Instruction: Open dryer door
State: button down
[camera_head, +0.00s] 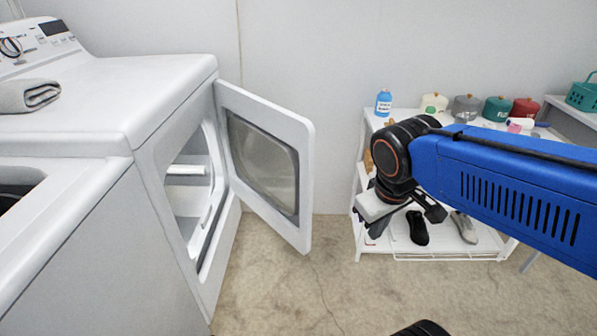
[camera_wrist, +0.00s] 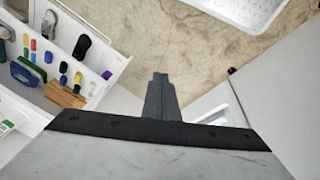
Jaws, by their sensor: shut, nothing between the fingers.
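The white dryer (camera_head: 145,85) stands at the left in the head view. Its door (camera_head: 307,180) with a dark-framed window is swung wide open to the right, hinged at the far side, and the drum opening (camera_head: 190,190) is exposed. My gripper is to the right of the door, apart from it, in front of a white shelf. In the head view it is partly hidden under my blue arm. In the wrist view my gripper (camera_wrist: 158,80) shows its dark fingers together, with nothing between them. I cannot see the door clearly in the wrist view.
A white shelf (camera_head: 372,120) with a blue bottle (camera_head: 383,103), several lidded pots and shoes (camera_head: 417,228) stands at the right. A folded towel (camera_head: 28,95) lies on the dryer. A teal basket (camera_head: 583,95) is far right. Floor (camera_head: 310,285) between door and shelf is clear.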

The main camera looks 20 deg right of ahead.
jog(key=n+t+h, duration=0.6)
jog(key=n+h, duration=0.9)
jog(key=n, duration=0.6)
send_near(304, 168)
jog(key=x, duration=0.7)
jog(key=shift+w+d+r, duration=0.1)
jog(key=shift+w+d, duration=0.05)
jog(key=shift+d, duration=0.15)
jog(key=shift+d, duration=0.1)
